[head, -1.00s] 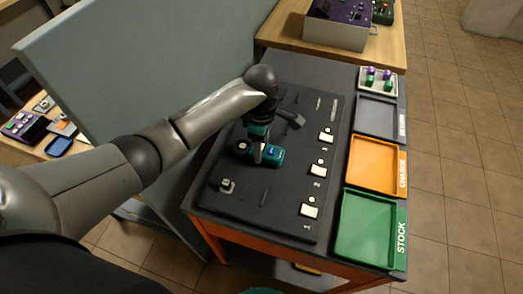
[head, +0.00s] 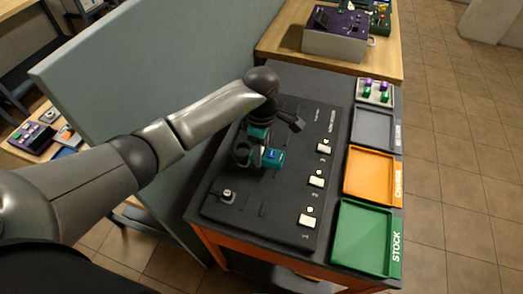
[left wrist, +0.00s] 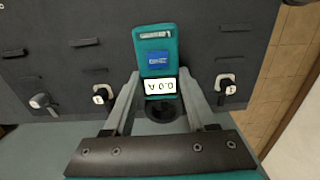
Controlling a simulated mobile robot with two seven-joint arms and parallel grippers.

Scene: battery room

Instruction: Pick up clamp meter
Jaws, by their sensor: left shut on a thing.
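The clamp meter (head: 272,158) is teal with a blue button and shows at the middle of the black board in the head view. In the left wrist view the clamp meter (left wrist: 157,42) stands upright in the picture, with a lit display reading 0.0 A and a dark round part below it. My left gripper (head: 257,150) comes over it from behind. Its two fingers (left wrist: 160,84) are shut on the meter's sides near the display. The gripper hides part of the meter in the head view. I cannot tell its height above the board. My right gripper is not in view.
The black board (head: 240,209) carries several white fittings and dark slots. Green (head: 336,262), orange (head: 349,190) and grey (head: 357,143) trays line its right side. A tall grey panel (head: 140,85) stands at the left. A purple-topped box (head: 335,43) sits on the back table.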

